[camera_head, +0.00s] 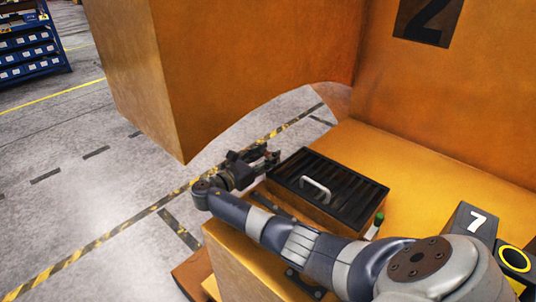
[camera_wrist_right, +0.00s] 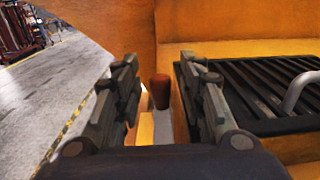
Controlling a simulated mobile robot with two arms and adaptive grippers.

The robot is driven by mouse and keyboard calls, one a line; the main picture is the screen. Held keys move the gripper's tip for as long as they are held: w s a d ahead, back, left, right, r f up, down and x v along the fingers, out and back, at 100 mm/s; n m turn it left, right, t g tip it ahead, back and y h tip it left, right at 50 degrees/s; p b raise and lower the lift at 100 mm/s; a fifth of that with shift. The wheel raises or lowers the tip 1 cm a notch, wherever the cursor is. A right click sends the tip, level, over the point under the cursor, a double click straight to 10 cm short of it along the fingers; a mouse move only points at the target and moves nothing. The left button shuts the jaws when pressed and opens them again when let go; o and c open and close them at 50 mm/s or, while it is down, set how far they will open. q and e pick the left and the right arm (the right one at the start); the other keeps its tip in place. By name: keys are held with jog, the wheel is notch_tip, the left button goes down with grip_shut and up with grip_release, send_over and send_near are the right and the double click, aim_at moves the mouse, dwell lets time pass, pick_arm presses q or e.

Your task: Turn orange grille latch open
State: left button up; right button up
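The black slatted grille (camera_head: 327,186) with a silver handle (camera_head: 314,189) lies on top of an orange block. It also shows at the right of the right wrist view (camera_wrist_right: 256,90). My right gripper (camera_head: 268,157) is at the grille's far-left corner in the head view. In the right wrist view its two fingers (camera_wrist_right: 165,100) stand apart. A reddish-brown knob (camera_wrist_right: 160,90), which looks like the latch, shows in the gap between them, with space visible on both sides. Its depth between the fingers is hard to judge. In the head view I cannot make the knob out. My left gripper is not in view.
A large orange block (camera_head: 250,60) stands behind, and another, marked 2 (camera_head: 430,20), rises at the right. A green-capped item (camera_head: 376,224) stands near the grille's front corner. A dark block marked 7 (camera_head: 474,222) is at the right. Open floor (camera_head: 60,180) lies left.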

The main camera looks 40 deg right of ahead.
jog(key=a, duration=1.1)
jog(key=shift+s+a, duration=0.15)
jog(key=shift+s, duration=0.25)
